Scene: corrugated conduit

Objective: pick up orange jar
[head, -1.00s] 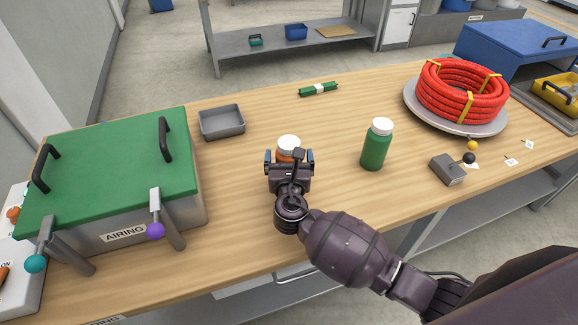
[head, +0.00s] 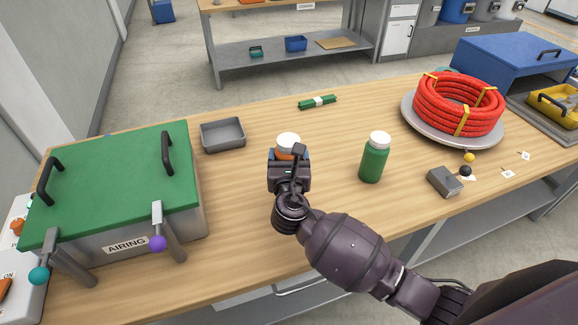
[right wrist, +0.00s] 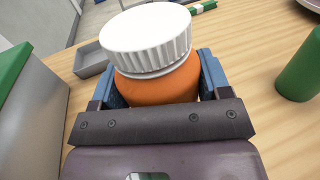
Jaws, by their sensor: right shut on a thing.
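The orange jar (head: 288,152) with a white ribbed lid stands upright on the wooden table in the head view, mostly hidden behind my right gripper (head: 288,157). In the right wrist view the orange jar (right wrist: 158,84) sits between the two blue-padded fingers of my right gripper (right wrist: 157,85), which is shut on its body below the lid. Its base is hidden, so I cannot tell if it touches the table. My left gripper is not in view.
A green jar (head: 374,160) stands to the right. A grey tray (head: 223,136) is at the left behind, beside a green-lidded box (head: 110,180). A green rod (head: 317,102) lies farther back. Red conduit (head: 458,104) coils on a grey plate at the right.

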